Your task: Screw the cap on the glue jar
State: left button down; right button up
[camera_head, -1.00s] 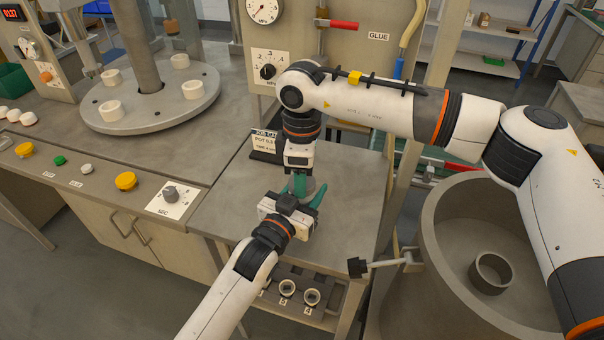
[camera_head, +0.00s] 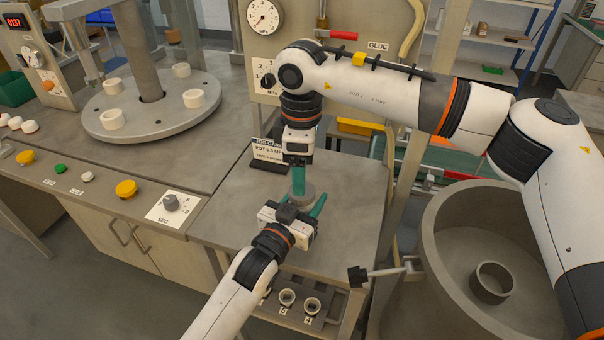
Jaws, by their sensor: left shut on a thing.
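The glue jar (camera_head: 306,198) shows as a grey round shape on the bench's front part, mostly covered by my grippers. My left gripper (camera_head: 304,213) comes in from the front left, with its teal fingers shut around the jar. My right gripper (camera_head: 298,188) points straight down above the jar, its teal finger reaching the jar's top. Its other finger is hidden, so its opening cannot be told. The cap cannot be told apart from the jar top and the fingers.
A job card (camera_head: 268,152) stands behind the grippers. A rack with round holders (camera_head: 299,300) is below the bench's front edge. A large grey pot (camera_head: 437,245) with a lever (camera_head: 385,272) stands right. A round plate with white rings (camera_head: 150,127) is at left.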

pick_arm(q)
jog(key=shift+f, duration=0.1)
pick_arm(e)
jog(key=shift+c, duration=0.4)
jog(key=n, duration=0.4)
jog(key=shift+w+r, duration=0.1)
jog(key=n, duration=0.6)
jog(key=shift+r+n, duration=0.25)
jog(key=shift+n, duration=0.05)
jog(key=n, duration=0.6)
jog(key=shift+r+n, duration=0.25)
jog(key=shift+n, duration=0.15)
jog(key=n, duration=0.4)
jog(key=shift+r, duration=0.15)
jog(key=n, duration=0.4)
jog(key=shift+r+n, duration=0.15)
jog(key=shift+n, duration=0.25)
jog(key=n, duration=0.6)
jog(key=shift+r+n, duration=0.25)
jog(key=shift+n, duration=0.05)
jog(key=n, duration=0.4)
jog(key=shift+r, duration=0.2)
jog(key=n, duration=0.5)
jog(key=shift+r+n, duration=0.15)
jog(key=shift+n, duration=0.25)
